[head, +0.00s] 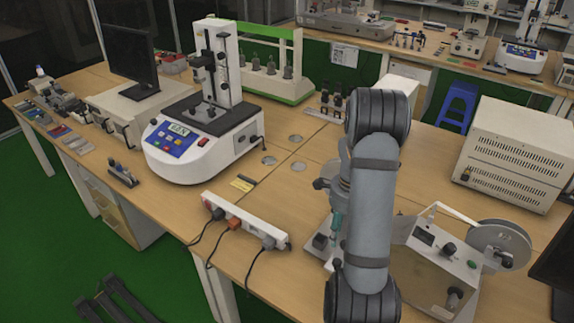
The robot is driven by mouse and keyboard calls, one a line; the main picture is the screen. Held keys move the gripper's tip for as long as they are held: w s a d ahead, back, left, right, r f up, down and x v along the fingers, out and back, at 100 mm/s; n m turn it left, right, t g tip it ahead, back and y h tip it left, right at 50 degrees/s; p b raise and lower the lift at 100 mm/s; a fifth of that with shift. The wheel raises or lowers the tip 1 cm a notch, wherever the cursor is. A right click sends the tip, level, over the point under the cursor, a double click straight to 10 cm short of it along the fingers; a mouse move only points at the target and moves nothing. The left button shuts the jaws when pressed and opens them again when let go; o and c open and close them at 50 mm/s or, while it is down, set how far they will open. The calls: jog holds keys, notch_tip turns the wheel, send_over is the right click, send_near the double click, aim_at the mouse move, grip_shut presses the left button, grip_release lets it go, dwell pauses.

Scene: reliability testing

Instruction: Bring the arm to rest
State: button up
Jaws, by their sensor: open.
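My arm (371,200) stands in the right middle of the head view, a grey link between two dark ribbed joints. It runs roughly upright in the picture, in front of the wooden bench. My gripper cannot be made out in this view. Whether the arm is moving cannot be told from one frame.
The wooden bench (225,205) holds a white test machine (205,150), a power strip (245,222) with cables, and a monitor (131,60). Behind the arm are a device with a reel (501,245) and a vented cabinet (515,150). Green floor (40,230) is open at left.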

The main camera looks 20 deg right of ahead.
jog(key=shift+f, duration=0.1)
notch_tip(320, 180, down, 12)
jog(key=shift+r, duration=0.1)
jog(key=shift+w+d, duration=0.15)
jog(key=shift+w, duration=0.05)
jog(key=shift+w+d, duration=0.1)
jog(key=shift+d, duration=0.25)
